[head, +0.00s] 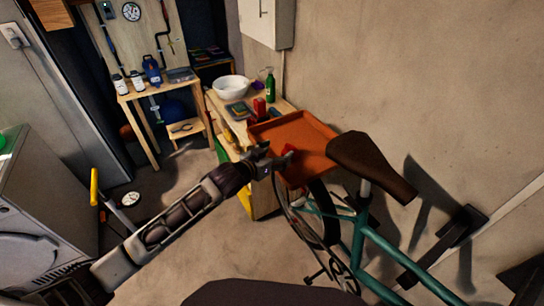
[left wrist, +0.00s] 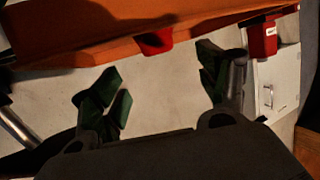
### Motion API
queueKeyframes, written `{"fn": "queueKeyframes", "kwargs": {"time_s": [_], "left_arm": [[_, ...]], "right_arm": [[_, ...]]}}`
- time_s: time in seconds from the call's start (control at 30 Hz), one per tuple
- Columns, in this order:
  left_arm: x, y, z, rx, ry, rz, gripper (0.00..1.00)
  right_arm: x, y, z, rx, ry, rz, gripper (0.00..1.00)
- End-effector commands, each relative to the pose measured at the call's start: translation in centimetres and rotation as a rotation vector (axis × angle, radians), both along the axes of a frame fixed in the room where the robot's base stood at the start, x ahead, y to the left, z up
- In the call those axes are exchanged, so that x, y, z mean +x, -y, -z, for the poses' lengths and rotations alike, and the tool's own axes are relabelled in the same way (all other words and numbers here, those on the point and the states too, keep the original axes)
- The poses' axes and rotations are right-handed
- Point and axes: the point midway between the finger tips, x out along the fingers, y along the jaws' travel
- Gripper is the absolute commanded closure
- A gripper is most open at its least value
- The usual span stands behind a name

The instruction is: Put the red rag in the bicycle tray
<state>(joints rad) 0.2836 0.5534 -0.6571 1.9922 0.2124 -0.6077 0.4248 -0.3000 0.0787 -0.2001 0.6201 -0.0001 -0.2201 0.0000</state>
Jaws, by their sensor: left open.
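The bicycle tray (head: 318,133) is a shallow orange tray beside the dark saddle. The red rag (head: 290,149) is a small red patch at the tray's near edge, partly hidden by my gripper. In the left wrist view the rag (left wrist: 153,42) shows at the rim of the orange tray (left wrist: 75,43), a small part hanging over it. How much lies inside is hidden. My left gripper (head: 283,158) is at the tray's near edge, just below the rag. In the left wrist view its fingers (left wrist: 165,85) are apart with nothing between them. My right gripper is not in view.
The teal bicycle (head: 375,240) with a dark saddle (head: 372,162) stands at the right. A wooden bench behind the tray holds a white bowl (head: 231,87), a green bottle (head: 270,85) and a red container (head: 259,107). Open floor lies in front.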

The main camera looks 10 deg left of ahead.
Motion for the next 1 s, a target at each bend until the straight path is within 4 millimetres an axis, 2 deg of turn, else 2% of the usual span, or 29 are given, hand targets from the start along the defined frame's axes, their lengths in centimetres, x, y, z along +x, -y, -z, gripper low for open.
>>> {"fn": "queueKeyframes", "kwargs": {"time_s": [0.33, 1.0], "left_arm": [[-1.8, -1.1, -0.6, 0.001, -0.001, 0.0, 0.25], [-1.9, -1.1, -0.6, 0.001, -0.001, 0.0, 0.25]], "right_arm": [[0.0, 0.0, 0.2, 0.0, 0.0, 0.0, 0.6], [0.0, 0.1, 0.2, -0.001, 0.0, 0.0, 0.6]]}}
